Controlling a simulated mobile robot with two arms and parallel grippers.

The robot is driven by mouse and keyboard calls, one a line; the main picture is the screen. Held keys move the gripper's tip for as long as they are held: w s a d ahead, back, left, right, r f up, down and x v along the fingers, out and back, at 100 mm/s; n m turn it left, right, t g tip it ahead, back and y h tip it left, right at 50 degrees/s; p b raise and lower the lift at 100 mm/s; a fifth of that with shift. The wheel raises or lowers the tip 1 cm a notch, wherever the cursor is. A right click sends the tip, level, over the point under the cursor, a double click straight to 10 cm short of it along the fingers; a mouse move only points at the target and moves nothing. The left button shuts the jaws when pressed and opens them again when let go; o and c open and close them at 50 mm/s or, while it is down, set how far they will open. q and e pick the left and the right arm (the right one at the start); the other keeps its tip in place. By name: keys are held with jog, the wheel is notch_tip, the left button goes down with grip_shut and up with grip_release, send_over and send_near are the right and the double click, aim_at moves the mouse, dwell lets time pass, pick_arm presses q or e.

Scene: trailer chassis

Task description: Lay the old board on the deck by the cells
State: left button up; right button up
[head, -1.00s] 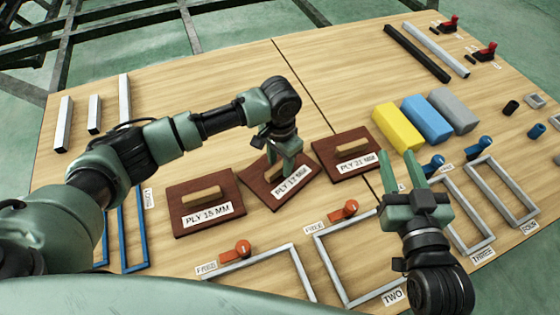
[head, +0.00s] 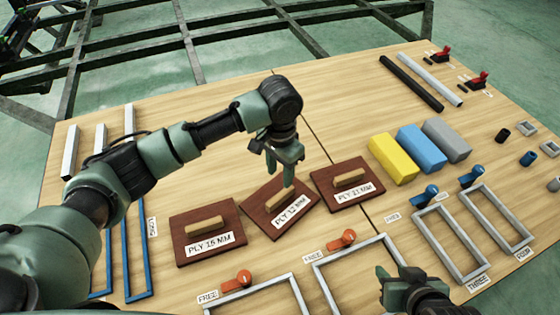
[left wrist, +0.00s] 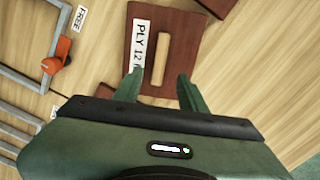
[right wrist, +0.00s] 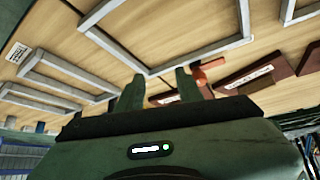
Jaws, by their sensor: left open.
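Three dark red-brown boards with wooden handles lie flat on the wooden deck (head: 90,225): the PLY 15 MM board (head: 183,243), the PLY 12 MM board (head: 255,206), turned askew, and a third ply board (head: 367,165). No mark shows which is the old one. My left gripper (head: 286,180) is open above the PLY 12 MM board's handle; in the left wrist view the handle (left wrist: 161,58) lies just beyond the parted fingers, free of them. My right gripper (head: 388,277) is low in the head view; the right wrist view shows its fingers (right wrist: 160,75) apart and empty.
Grey rectangular frames (head: 428,228), with FREE, THREE and FOUR labels, line the near edge beside orange and blue levers. Yellow (head: 394,160), blue (head: 423,148) and grey (head: 446,141) blocks lie right of the boards. Clear wood stretches behind the boards.

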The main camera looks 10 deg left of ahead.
pick_arm(q)
notch_tip(320, 180, up, 2)
jog(key=shift+r+p, duration=0.25)
jog(key=shift+p, duration=0.05)
pick_arm(e)
jog(key=s+g, duration=0.1)
jog(key=s+d+f, duration=0.1)
jog(key=s, duration=0.1)
jog(key=s+g, duration=0.1)
jog(key=shift+s+d+f+g+h, duration=0.25)
jog(key=shift+s+f+g+h, duration=0.05)
jog(key=shift+f, duration=0.05)
pick_arm(q)
jog(key=shift+s, duration=0.1)
